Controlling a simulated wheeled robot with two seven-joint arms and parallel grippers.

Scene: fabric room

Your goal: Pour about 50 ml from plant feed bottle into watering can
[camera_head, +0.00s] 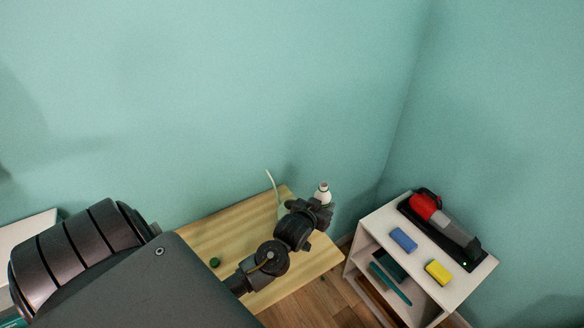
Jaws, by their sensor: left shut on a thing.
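My left gripper (322,206) is shut on a white bottle (323,192), which looks like the plant feed bottle. The bottle is roughly upright over the right part of the wooden table, and its top is uncovered. The gripper hides its lower part, so I cannot tell whether it touches the table. A pale watering can (282,209) is just left of the gripper, mostly hidden behind my arm. Its thin spout (271,182) points up and left. A small green cap (214,262) lies on the table, left of my forearm. My right gripper is not in view.
The wooden table (208,236) stands against the teal wall. To its right, a white shelf unit (460,287) carries a red and grey handheld vacuum (440,220), a blue sponge (403,240) and a yellow sponge (438,272). The table's left part is clear around the cap.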

